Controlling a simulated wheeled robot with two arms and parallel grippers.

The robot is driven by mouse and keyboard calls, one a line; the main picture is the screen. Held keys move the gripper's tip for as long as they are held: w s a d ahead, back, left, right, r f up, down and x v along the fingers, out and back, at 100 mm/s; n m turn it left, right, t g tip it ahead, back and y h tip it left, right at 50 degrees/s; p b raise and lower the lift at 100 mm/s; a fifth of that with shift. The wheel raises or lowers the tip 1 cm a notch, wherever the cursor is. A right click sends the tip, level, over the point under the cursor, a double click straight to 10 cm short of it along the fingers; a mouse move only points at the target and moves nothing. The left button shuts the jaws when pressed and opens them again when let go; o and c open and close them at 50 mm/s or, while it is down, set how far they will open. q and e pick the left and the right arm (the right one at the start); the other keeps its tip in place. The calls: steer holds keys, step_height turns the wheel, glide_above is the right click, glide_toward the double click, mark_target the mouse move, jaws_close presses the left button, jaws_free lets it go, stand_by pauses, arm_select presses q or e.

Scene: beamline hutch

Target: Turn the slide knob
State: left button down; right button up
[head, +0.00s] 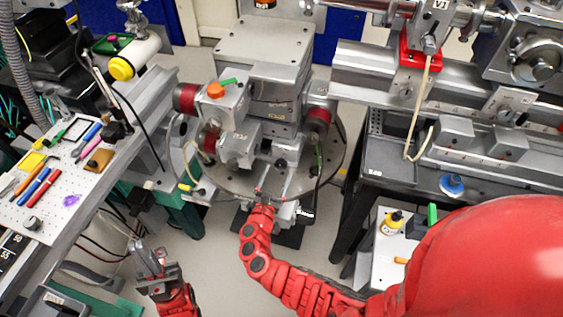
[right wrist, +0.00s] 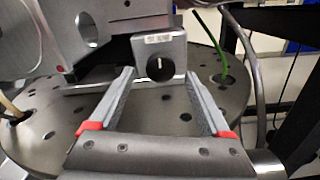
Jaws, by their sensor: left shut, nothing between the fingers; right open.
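My right gripper (right wrist: 160,78) is open. Its two fingers point at the block, with the knob between them in the picture; I see no contact. In the head view my right gripper (head: 263,194) is low at the front of the round stage plate (head: 318,172). My left gripper (head: 150,258) is shut and empty, well to the left of the stage.
A perforated round plate (right wrist: 75,110) lies under the block. A green cable (right wrist: 208,42) and a grey cable (right wrist: 258,85) hang at its right. In the head view a tool board (head: 62,205) stands left and a rail bench (head: 385,80) right.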

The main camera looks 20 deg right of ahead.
mark_target(280, 167)
steer(key=b+x, duration=0.1)
steer(key=x, duration=0.4)
steer(key=shift+w+d, duration=0.25)
steer(key=shift+c, duration=0.3)
jaws_close()
steer(key=shift+f, duration=0.1)
steer(key=shift+f+m+b, duration=0.1)
steer(key=shift+m+b, duration=1)
steer(key=shift+b, duration=0.05)
steer(key=m+b, duration=0.6)
steer(key=b, duration=0.1)
steer(key=m+b, duration=0.2)
steer(key=b, duration=0.2)
steer(key=shift+f+m, duration=0.25)
steer(key=shift+m, duration=0.15)
steer(key=m+b, duration=1)
steer(key=b, duration=0.4)
steer(key=shift+r+m, duration=0.1)
steer(key=shift+m, duration=0.2)
steer(key=shift+r+m+b, duration=0.2)
steer(key=shift+m+b, duration=1)
steer(key=shift+b, duration=0.35)
